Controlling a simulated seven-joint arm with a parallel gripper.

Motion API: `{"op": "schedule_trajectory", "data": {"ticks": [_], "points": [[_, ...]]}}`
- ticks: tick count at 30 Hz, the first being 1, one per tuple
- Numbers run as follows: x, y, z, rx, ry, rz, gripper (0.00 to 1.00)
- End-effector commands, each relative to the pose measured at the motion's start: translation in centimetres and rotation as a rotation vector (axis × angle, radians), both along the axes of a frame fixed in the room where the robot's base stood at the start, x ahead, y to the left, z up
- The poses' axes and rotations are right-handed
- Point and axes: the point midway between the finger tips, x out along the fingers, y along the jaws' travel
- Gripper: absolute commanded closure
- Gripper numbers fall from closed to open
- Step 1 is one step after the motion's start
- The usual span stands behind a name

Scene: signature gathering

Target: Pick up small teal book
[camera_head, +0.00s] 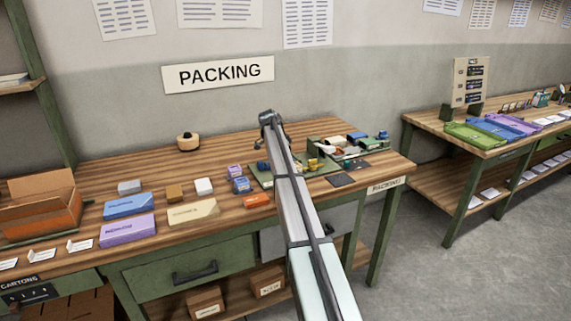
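My arm reaches up from the bottom over the packing table (115,176). My gripper (268,118) is at its far end, above the table's back edge and small in the view. I cannot tell whether its fingers are open or shut, and I see nothing clearly held. No small teal book can be made out for certain. A small teal thing (541,99) stands at the back of the right-hand table (425,119), far from my gripper; it is too small to identify. My arm hides part of the packing table.
Blue (128,206), purple (127,230) and cream (193,212) boxes lie on the packing table's left half. An open orange carton (40,212) stands at far left. A cluttered tray (322,146) lies right of my arm. Green, blue and purple trays cover part of the right-hand table. Floor (410,255) separates the tables.

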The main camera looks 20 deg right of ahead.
Motion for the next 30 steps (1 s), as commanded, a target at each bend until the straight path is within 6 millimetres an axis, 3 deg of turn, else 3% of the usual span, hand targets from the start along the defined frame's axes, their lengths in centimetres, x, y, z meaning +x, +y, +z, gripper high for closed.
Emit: {"op": "schedule_trajectory", "data": {"ticks": [7,25,30], "points": [[0.0,0.0,-0.12,0.0,0.0,0.0,0.23],[0.0,0.01,-0.1,0.0,0.0,0.0,0.81],[0.0,0.02,-0.09,0.0,0.0,0.0,0.83]]}}
